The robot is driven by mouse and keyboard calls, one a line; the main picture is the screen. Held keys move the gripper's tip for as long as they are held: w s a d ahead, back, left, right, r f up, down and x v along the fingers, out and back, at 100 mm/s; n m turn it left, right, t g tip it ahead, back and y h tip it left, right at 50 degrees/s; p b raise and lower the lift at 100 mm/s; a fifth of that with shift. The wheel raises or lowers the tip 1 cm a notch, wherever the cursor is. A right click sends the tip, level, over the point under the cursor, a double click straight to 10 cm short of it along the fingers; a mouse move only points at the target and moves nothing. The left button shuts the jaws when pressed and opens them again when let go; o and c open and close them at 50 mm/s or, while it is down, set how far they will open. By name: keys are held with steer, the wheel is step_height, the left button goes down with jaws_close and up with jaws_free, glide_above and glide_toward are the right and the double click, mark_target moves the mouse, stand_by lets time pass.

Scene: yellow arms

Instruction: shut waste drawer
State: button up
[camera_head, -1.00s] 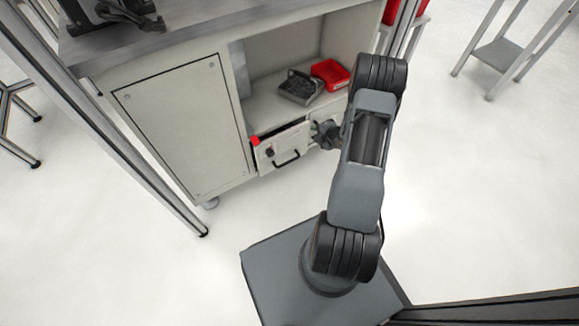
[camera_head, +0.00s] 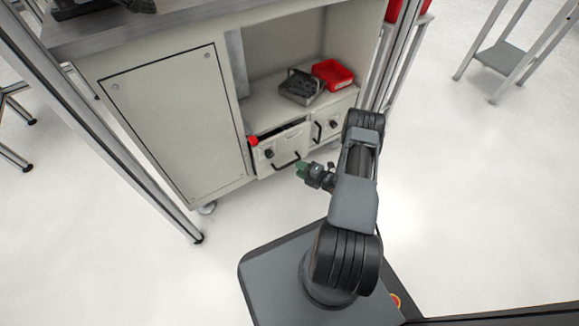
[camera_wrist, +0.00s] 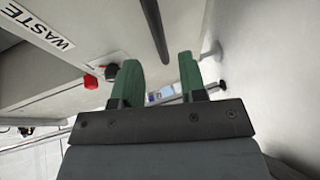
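The waste drawer (camera_head: 270,163) is low in the cabinet and stands a little out, with a dark gap along its top edge. Its front has a black handle (camera_head: 287,160). In the wrist view the drawer front shows a WASTE label (camera_wrist: 38,27) at upper left, and the dark handle bar (camera_wrist: 155,38) lies beyond the fingers. My gripper (camera_head: 302,170) is just in front of the drawer, near the right end of the handle. In the wrist view its green fingers (camera_wrist: 160,82) are apart with nothing between them. Whether they touch the drawer is unclear.
A second drawer (camera_head: 326,128) with a black handle is to the right. The shelf above holds a grey tray (camera_head: 300,88) and a red bin (camera_head: 333,74). A large cabinet door (camera_head: 170,125) is at left. A metal frame post (camera_head: 130,160) stands left. The floor ahead is clear.

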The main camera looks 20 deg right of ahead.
mark_target(289, 163)
steer(key=shift+b+x, duration=0.9)
steer(key=shift+x, duration=2.25)
jaws_close()
